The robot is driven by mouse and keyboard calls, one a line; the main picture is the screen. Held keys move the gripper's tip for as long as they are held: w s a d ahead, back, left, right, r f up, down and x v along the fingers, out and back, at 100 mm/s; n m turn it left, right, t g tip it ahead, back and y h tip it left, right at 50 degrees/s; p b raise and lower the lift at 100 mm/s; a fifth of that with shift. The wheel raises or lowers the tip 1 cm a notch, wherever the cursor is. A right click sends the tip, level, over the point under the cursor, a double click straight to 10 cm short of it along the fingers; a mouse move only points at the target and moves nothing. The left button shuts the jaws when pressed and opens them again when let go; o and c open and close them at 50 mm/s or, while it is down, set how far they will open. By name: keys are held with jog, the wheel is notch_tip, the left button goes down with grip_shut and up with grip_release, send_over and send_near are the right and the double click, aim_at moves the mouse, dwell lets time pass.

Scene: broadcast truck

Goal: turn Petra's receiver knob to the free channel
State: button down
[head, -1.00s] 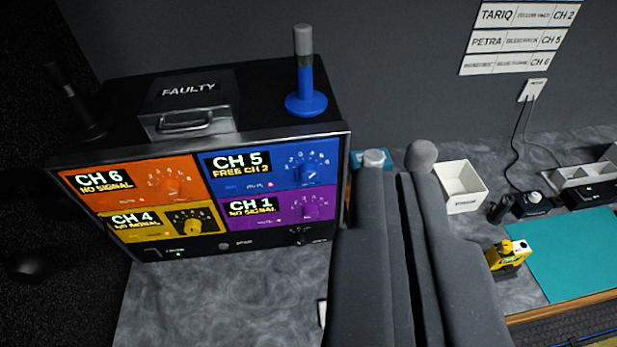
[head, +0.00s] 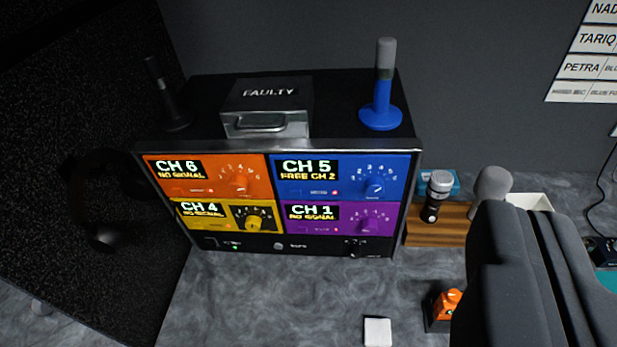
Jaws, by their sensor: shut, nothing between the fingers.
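The rack receiver (head: 280,147) stands at the centre left with four coloured panels. The wall list (head: 585,66) has a PETRA row that begins with blue. The blue panel (head: 288,190), upper right, reads CH 5 and FREE CH 2. Its blue knob (head: 375,187) sits under a numbered dial; its exact pointer setting is too small to read. My gripper (head: 515,212) is shut and empty at the lower right, well to the right of the knob and apart from the receiver.
Orange (head: 230,188), yellow (head: 230,217) and purple (head: 330,218) panels surround the blue one. A FAULTY box (head: 268,95) and blue antenna (head: 381,100) stand on top. A microphone (head: 438,190) stands on a wooden holder (head: 425,228). The counter before the receiver is mostly clear.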

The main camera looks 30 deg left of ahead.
dwell(0.4)
jog(key=c, duration=1.5)
grip_release()
jog(key=shift+w+f, duration=0.1)
jog(key=shift+w, duration=0.05)
jog(key=o, duration=0.4)
jog(key=shift+t+h, duration=0.5)
jog(key=shift+h, duration=0.1)
jog(key=w+f, duration=0.2)
jog(key=w, duration=0.1)
jog(key=w+d+f, duration=0.1)
jog(key=w+f, duration=0.1)
jog(key=f, duration=0.1)
jog(key=w+d+f+b, duration=0.1)
jog(key=w+f, duration=0.2)
jog(key=shift+w+d, duration=0.1)
jog(key=shift+w, duration=0.2)
jog(key=shift+o, duration=0.2)
jog(key=n+t+y+b, duration=0.1)
jog(key=n+y+b, duration=0.1)
jog(key=n+y, duration=0.35)
send_near(375, 192)
jog(key=shift+y, duration=0.35)
jog(key=b+x, duration=0.1)
jog(key=x, duration=0.7)
jog(key=shift+w+d, duration=0.1)
jog(key=shift+w, duration=0.15)
jog(key=c, duration=1)
